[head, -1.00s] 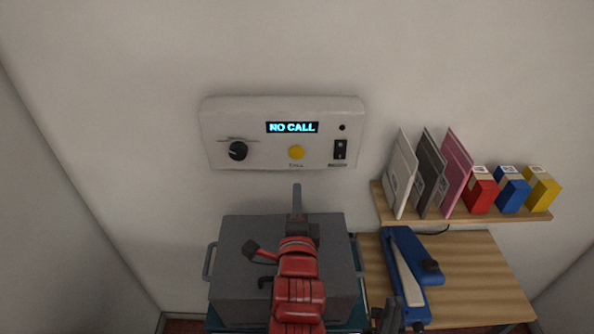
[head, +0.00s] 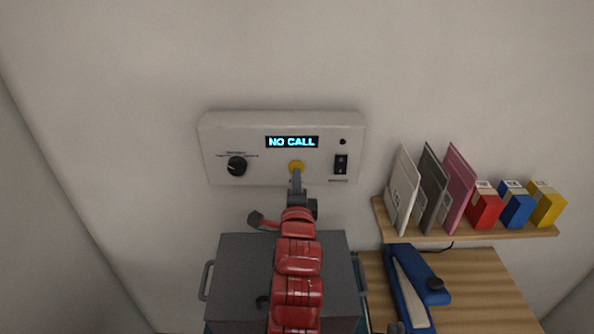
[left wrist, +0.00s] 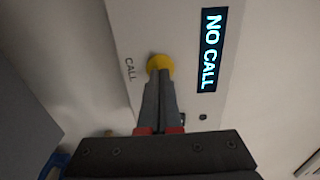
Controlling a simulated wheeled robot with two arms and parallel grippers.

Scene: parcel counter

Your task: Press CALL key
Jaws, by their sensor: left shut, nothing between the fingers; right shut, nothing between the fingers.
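The CALL key is a round yellow button (head: 297,166) on a white wall panel (head: 215,150). It also shows in the left wrist view (left wrist: 161,63), beside the printed word CALL. My left gripper (head: 296,174) is shut and empty. Its fingertips (left wrist: 155,78) are at the button and overlap its lower part in the head view. They look to be touching it, but I cannot tell whether it is pressed in. The display (head: 292,142) reads NO CALL.
The panel also has a black knob (head: 236,166) and a black rocker switch (head: 341,164). A grey box (head: 235,270) stands below. At right, a shelf (head: 470,236) holds envelopes and small boxes above a blue stapler-like tool (head: 410,290). The wall around the panel is clear.

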